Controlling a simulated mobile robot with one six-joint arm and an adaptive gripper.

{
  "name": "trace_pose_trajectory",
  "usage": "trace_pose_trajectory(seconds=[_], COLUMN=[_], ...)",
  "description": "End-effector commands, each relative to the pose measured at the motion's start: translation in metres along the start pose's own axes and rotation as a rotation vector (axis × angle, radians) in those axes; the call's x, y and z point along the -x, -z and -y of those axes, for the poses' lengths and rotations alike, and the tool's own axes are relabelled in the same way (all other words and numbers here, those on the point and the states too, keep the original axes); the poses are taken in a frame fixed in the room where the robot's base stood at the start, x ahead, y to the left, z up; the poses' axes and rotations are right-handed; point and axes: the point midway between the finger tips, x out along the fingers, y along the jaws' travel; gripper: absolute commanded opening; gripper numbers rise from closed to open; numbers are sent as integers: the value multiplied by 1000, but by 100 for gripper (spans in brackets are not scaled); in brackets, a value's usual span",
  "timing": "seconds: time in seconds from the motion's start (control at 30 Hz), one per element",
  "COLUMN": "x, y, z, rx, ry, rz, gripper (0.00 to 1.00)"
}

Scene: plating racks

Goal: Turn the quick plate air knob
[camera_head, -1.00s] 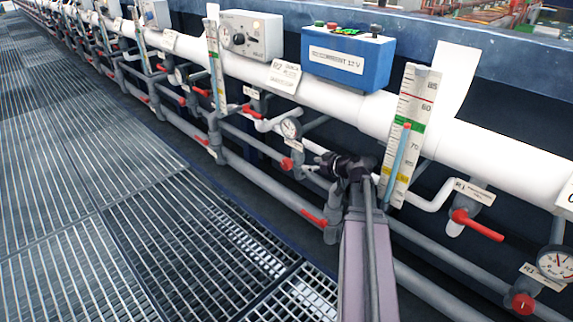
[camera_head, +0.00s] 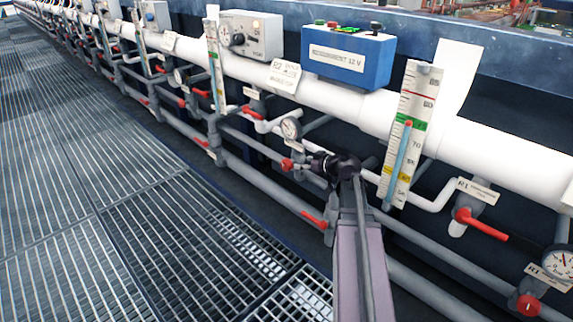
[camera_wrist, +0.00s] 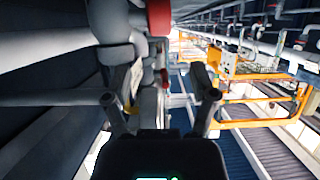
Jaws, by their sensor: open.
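A small round red knob (camera_head: 287,164) sits on the grey piping below a pressure gauge (camera_head: 291,128). Its label is too small to read, so I cannot confirm it is the quick plate air knob. My gripper (camera_head: 308,161) is close to the right of this knob, pointing left towards it. In the wrist view my gripper (camera_wrist: 162,98) is open, with nothing between its two fingers. A red cylindrical part (camera_wrist: 159,17) shows at the top of that view, beyond the fingers and partly cut off. Another round red knob (camera_head: 529,305) is at the lower right.
Red lever handles (camera_head: 482,225) stick out from the pipes. A thermometer board (camera_head: 410,135) stands right of my arm. A blue box (camera_head: 347,57) sits on the thick white pipe (camera_head: 480,150). Grating floor (camera_head: 90,220) lies clear on the left.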

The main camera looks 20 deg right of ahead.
Motion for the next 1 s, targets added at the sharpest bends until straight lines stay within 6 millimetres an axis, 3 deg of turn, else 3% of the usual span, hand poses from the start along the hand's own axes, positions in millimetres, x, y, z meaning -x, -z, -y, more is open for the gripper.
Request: trace_pose_trajectory(seconds=[0.2, 0.5, 0.7, 1.0], x=[-38, -78, -91, -93], y=[-2, -2, -1, 0], z=[-1, -1, 0, 0], rx=[2, 1, 0, 0], ry=[2, 1, 1, 0], rz=[0, 0, 0, 0], gripper=[74, 74, 74, 74])
